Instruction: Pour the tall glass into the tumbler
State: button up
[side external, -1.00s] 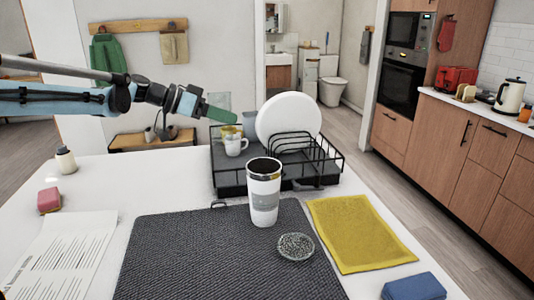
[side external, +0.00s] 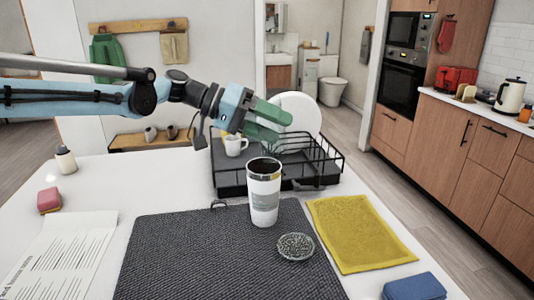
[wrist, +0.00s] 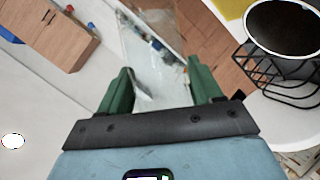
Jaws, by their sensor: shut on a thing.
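The tumbler (side external: 263,205) is white with a grey band and a dark open top. It stands upright on the dark mat; its dark mouth (wrist: 288,28) shows at the upper right of the wrist view. The glass is hard to make out in the side view. Its exact tilt and contents cannot be told.
A black dish rack (side external: 230,182) holds a white plate (side external: 308,108) and a mug (side external: 235,145) just behind the tumbler. A round wire scrubber (side external: 296,247), a yellow cloth (side external: 358,233) and a blue sponge (side external: 413,287) lie to the right. The mat (side external: 190,255) is clear at left.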

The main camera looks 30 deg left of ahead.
jog(key=n+h, duration=0.1)
jog(key=f+n+g+h, duration=0.1)
jog(key=n, duration=0.1)
jog(key=n+h, duration=0.1)
jog(key=shift+w+a+f+n, duration=0.2)
jog(key=shift+w+a+n, duration=0.05)
jog(key=shift+a+n, duration=0.1)
jog(key=n+h, duration=0.1)
jog(key=r+n+h, duration=0.1)
jog(key=n, duration=0.1)
jog(key=w+a+r+n+h, duration=0.1)
jog(key=shift+r+g, duration=0.2)
jog(key=shift+g, duration=0.1)
jog(key=shift+w, duration=0.1)
dwell(1.6)
